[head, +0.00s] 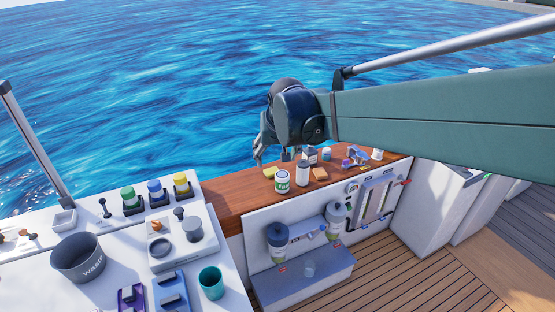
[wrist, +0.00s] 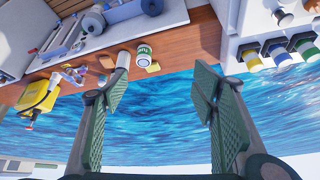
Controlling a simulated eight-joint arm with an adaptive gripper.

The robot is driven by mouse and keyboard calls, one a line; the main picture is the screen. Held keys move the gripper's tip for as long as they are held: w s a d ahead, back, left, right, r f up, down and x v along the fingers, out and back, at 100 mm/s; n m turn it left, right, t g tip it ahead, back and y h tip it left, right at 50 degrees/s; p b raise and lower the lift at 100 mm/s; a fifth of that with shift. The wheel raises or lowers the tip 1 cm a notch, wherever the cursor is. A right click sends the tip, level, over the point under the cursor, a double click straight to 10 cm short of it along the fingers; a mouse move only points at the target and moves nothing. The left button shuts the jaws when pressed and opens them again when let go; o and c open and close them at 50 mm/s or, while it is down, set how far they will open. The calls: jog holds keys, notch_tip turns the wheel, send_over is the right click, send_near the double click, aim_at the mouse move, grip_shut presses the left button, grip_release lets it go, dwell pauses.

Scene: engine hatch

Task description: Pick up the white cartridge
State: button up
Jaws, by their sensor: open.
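A white cylinder with a dark top (head: 302,173), which looks like the white cartridge, stands upright on the wooden ledge (head: 228,207). It sits just right of a green-and-white can (head: 282,181). In the wrist view the white cylinder (wrist: 124,60) shows beside the left finger, partly hidden by it, with the can (wrist: 144,52) to its right. My gripper (head: 270,155) is above and behind the ledge, over the water side, apart from the cylinder. In the wrist view my gripper (wrist: 160,85) has its fingers wide apart with only water between them.
A yellow sponge (head: 269,172), an orange block (head: 320,174) and several small items crowd the ledge. Green-, blue- and yellow-capped jars (head: 156,190) stand on the white counter at left. A dark-grey bucket (head: 78,258) is nearer. Two filter housings (head: 278,240) are below the ledge.

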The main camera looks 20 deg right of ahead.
jog(key=w+d+f+m+b, duration=0.1)
jog(key=w+d+f, duration=0.4)
jog(key=w, duration=0.4)
jog(key=m+g+h+b, duration=0.1)
jog(key=m+g+b, duration=0.1)
jog(key=m, duration=0.1)
send_near(303, 163)
jog(key=s+a+r, duration=0.2)
jog(key=a+r, duration=0.1)
jog(key=a, duration=0.3)
jog(key=shift+m+g+h, duration=0.4)
jog(key=shift+m, duration=0.5)
jog(key=w+d+f, duration=0.1)
jog(key=d+f, duration=0.1)
jog(key=f, duration=0.1)
jog(key=w+d+f+b, duration=0.1)
jog(key=w+d+f, duration=0.1)
jog(key=f, duration=0.2)
jog(key=w+d+f, duration=0.1)
jog(key=d+f, duration=0.2)
jog(key=shift+w+f, duration=0.15)
jog(key=shift+w, duration=0.15)
jog(key=shift+w+d+f, duration=0.1)
jog(key=shift+d+f, duration=0.25)
jog(key=shift+f, duration=0.1)
jog(key=shift+b+x, duration=0.3)
jog(key=shift+x, duration=1)
